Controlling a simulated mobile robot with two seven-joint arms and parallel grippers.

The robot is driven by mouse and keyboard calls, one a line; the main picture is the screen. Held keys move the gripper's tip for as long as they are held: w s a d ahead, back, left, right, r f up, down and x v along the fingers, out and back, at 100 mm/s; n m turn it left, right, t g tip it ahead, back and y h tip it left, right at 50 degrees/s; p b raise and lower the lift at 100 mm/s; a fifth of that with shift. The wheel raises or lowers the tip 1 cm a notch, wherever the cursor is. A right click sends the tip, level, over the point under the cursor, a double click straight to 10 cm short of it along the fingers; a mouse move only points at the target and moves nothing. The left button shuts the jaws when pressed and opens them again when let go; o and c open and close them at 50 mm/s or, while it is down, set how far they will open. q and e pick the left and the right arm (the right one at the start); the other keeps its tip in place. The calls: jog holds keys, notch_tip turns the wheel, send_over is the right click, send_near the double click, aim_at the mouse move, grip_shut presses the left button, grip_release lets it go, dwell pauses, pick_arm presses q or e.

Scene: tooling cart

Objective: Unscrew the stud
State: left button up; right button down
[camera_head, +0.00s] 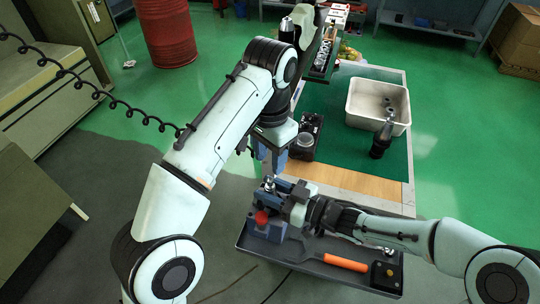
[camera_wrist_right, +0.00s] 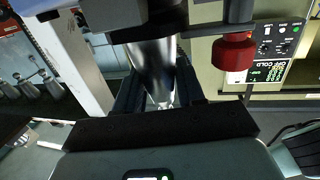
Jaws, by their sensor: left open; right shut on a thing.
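A blue fixture with a red knob (camera_head: 262,217) stands on the dark tray. A small bright metal piece (camera_head: 269,184), perhaps the stud, shows at its top. My right gripper (camera_head: 283,200) reaches in from the right and is shut at the fixture. In the right wrist view it is shut on a shiny metal cylinder (camera_wrist_right: 156,68), a tapered holder by its look. A small bright tip (camera_wrist_right: 164,103) shows below the cylinder, between the fingers. My left gripper (camera_head: 270,158) is open and empty, its blue fingers pointing down above the fixture and apart from it.
A black device (camera_head: 308,135) stands near my left gripper. The green mat is partly clear.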

aim_at(270, 178)
pick_arm(q)
jog(key=m, duration=0.4)
jog(key=shift+m, duration=0.3)
jog(key=m, duration=1)
jog(key=shift+r+m, duration=0.1)
jog(key=shift+m, duration=0.3)
jog(key=m, duration=0.5)
jog(key=shift+m, duration=0.4)
jog(key=shift+f, duration=4)
jog(key=shift+c, duration=0.3)
